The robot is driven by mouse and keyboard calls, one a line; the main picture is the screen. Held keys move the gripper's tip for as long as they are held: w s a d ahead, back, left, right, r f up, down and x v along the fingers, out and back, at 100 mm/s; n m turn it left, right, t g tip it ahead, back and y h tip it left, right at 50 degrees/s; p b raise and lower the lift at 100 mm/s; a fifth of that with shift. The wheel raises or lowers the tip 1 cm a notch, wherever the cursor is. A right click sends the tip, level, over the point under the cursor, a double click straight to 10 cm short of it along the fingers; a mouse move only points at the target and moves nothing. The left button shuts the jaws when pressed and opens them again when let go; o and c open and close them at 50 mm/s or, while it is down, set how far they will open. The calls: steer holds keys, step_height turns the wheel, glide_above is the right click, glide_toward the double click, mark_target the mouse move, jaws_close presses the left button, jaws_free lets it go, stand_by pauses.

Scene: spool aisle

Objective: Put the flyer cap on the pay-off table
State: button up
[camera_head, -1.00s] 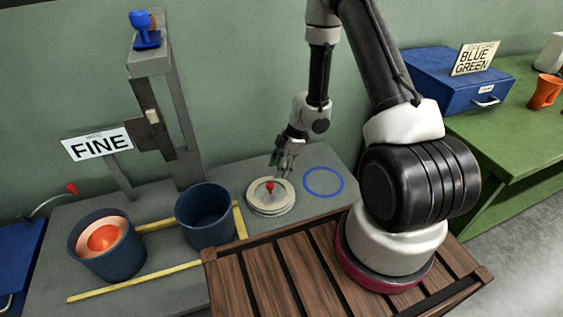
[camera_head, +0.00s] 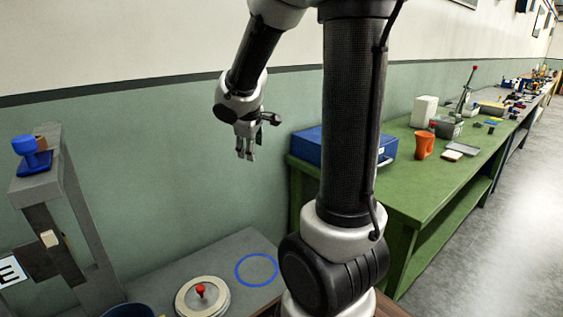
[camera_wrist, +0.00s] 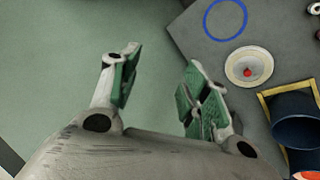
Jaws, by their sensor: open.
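A round cream disc with a red knob (camera_head: 202,297), which looks like the flyer cap, rests on the grey table (camera_head: 205,262) beside an empty blue ring mark (camera_head: 238,272). The disc (camera_wrist: 248,68) and the ring (camera_wrist: 207,20) also show in the wrist view. My gripper (camera_head: 246,150) is raised well above the table, in front of the green wall. Its green-padded fingers (camera_wrist: 162,82) are apart with nothing between them. I cannot tell for sure which surface is the pay-off table.
A grey post with a blue item on top (camera_head: 32,157) stands left of the disc. A dark blue bucket (camera_wrist: 297,125) is near the disc. To the right, a green bench (camera_head: 440,180) holds a blue drawer box (camera_head: 308,143) and an orange cup (camera_head: 424,145).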

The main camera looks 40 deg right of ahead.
steer(key=s+a+r+m+y, duration=0.1)
steer(key=s+a+r+m, duration=0.1)
steer(key=s, duration=0.9)
steer(key=s+a+r+m+g+y, duration=0.1)
steer(key=s+a+r+m+y, duration=0.1)
steer(key=s, duration=1)
steer(key=a+r+m, duration=0.1)
steer(key=a+m, duration=0.1)
steer(key=a, duration=0.1)
steer(key=shift+s+r+m, duration=0.2)
steer(key=shift+r+m, duration=0.05)
steer(key=shift+m, duration=0.05)
